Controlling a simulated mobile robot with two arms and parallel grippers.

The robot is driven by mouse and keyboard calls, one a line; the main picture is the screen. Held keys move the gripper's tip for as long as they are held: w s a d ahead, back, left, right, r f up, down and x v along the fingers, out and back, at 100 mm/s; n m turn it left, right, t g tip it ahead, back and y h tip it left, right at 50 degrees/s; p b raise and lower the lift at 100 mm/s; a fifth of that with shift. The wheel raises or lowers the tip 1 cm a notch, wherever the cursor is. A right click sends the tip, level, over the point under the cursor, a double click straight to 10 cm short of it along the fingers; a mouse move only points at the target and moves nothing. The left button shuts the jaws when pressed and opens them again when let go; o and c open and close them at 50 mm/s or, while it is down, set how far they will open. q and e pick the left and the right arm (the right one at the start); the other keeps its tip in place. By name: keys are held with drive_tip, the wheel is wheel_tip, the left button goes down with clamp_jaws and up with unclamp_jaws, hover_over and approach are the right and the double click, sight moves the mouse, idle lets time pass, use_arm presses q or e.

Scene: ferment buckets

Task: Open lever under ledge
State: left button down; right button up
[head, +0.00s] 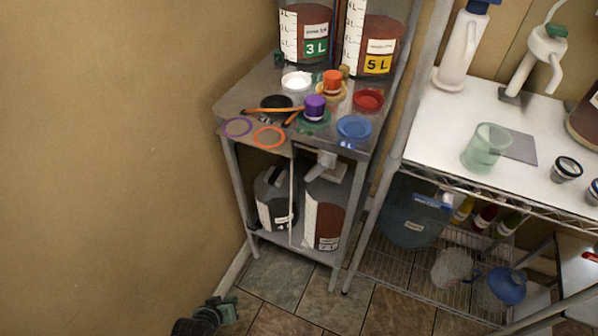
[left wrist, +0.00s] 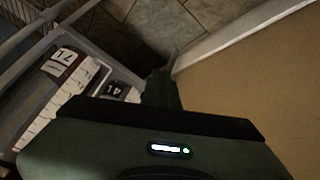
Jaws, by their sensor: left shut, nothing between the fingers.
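A small steel table (head: 232,112) has a top whose front edge forms a ledge. A pale grey fitting (head: 327,160), perhaps the lever, shows just under this ledge, above a large bucket (head: 323,213) of red-brown liquid on the lower shelf. Its exact shape and position are too small to tell. A smaller dark bucket (head: 272,200) stands left of it. My left gripper (head: 230,310) is low near the floor, in front of and left of the table, shut and empty, apart from the fitting. In the left wrist view my gripper (left wrist: 160,88) points toward the floor corner. My right gripper is not in view.
The tabletop carries several coloured lids and rings, such as a blue lid (head: 354,127), and two graduated containers behind. A wire rack (head: 400,262) with a white top stands at right. A bare wall (head: 110,150) is at left. Tiled floor (head: 275,275) is clear before the table.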

sight(316, 171)
use_arm(q)
drive_tip(key=w+d+r+n+t+h, duration=0.2)
drive_tip(key=w+d+r+t, duration=0.15)
drive_tip(key=w+r, duration=0.95)
drive_tip(key=w+d+r+n+t+h+b, duration=0.1)
drive_tip(key=d+r+t+h, duration=0.2)
drive_tip(key=r, duration=1.1)
drive_tip(key=d+r+t+h+b, duration=0.15)
drive_tip(key=d+r, duration=0.25)
drive_tip(key=r, duration=0.9)
drive_tip(key=w+d+f+g+p, duration=0.1)
drive_tip(key=w+d+f, duration=0.2)
drive_tip(key=w+d, duration=0.4)
drive_tip(key=shift+d+h+p, duration=0.3)
drive_tip(key=shift+d+h, duration=0.15)
drive_tip(key=shift+d, duration=0.25)
drive_tip(key=shift+f, duration=0.2)
